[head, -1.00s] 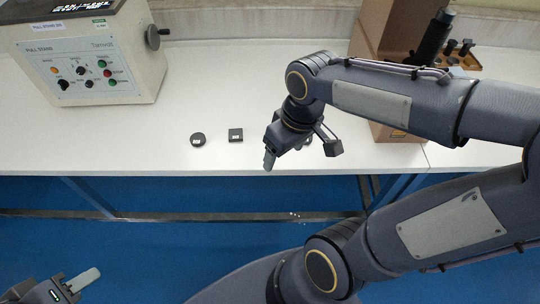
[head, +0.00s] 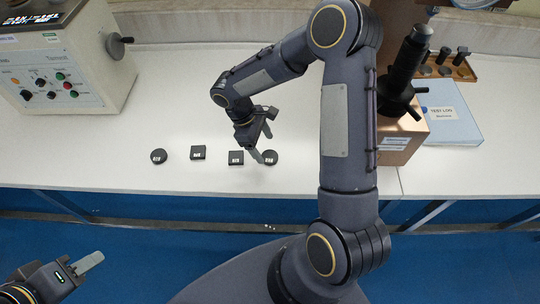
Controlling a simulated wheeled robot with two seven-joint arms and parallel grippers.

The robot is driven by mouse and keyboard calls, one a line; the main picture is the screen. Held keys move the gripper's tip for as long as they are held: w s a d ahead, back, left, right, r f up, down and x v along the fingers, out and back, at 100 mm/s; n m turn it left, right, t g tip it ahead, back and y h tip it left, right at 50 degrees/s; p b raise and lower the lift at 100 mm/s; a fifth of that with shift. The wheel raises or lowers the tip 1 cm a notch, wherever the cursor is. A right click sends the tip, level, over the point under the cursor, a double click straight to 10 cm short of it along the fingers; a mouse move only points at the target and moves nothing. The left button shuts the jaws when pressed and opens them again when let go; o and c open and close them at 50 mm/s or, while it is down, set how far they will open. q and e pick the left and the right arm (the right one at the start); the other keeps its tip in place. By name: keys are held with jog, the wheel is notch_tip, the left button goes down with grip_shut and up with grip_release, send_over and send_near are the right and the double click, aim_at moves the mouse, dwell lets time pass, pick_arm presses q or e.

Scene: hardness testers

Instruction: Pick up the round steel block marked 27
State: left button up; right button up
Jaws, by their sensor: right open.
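Two round dark blocks lie on the white table in the head view, one at the left of the row (head: 159,157) and one at the right (head: 270,158). Two square dark blocks, one left (head: 198,153) and one right (head: 236,158), lie between them. Each has a pale label, too small to read, so I cannot tell which round block is 27. My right gripper (head: 262,143) is open and empty, above and just behind the right round block, one fingertip beside its left edge. My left gripper (head: 82,266) is low at the left, away from the table; its jaw opening is unclear.
A hardness tester (head: 75,60) with a control panel stands at the back left. At the right are a copper-coloured box (head: 398,145), a dark upright device (head: 405,65), a blue-white binder (head: 450,112) and a wooden rack (head: 440,70) of dark parts. The table's middle back is clear.

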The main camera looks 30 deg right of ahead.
aim_at(270, 156)
jog(key=shift+x, duration=1.95)
jog(key=shift+a, duration=0.15)
jog(key=c, duration=1.2)
jog(key=shift+r, duration=0.1)
